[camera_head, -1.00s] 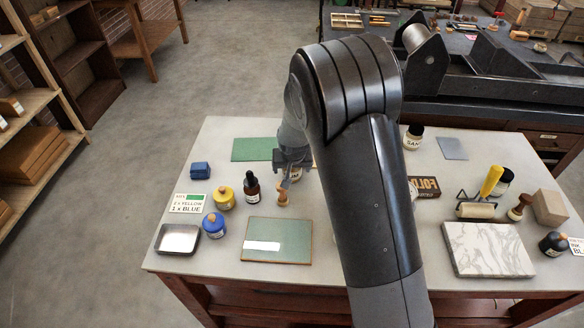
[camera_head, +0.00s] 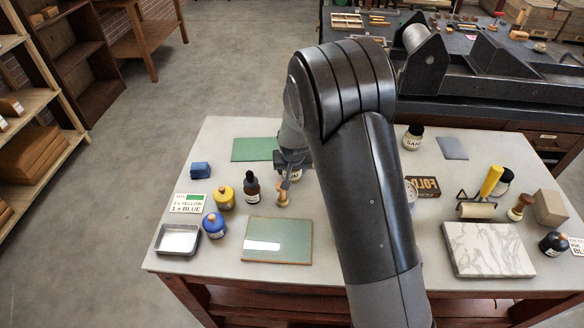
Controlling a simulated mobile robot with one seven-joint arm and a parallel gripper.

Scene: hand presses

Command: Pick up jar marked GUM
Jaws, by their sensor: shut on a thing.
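My gripper (camera_head: 292,160) is at the back middle of the table, low and seen from behind, with my arm partly covering it. A jar with a pale label (camera_head: 295,175) shows just below the gripper, between its jaws. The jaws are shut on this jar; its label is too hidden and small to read. Another jar, dark-capped with a label that seems to read SAM or similar (camera_head: 412,138), stands to the right of my arm, apart from the gripper.
Near the gripper stand a wooden-handled tool (camera_head: 283,194), a dark dropper bottle (camera_head: 252,187), a yellow jar (camera_head: 224,193) and a blue jar (camera_head: 214,226). A green-grey plate (camera_head: 277,241) lies in front. A marble slab (camera_head: 487,249) and a brayer (camera_head: 477,210) are at right.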

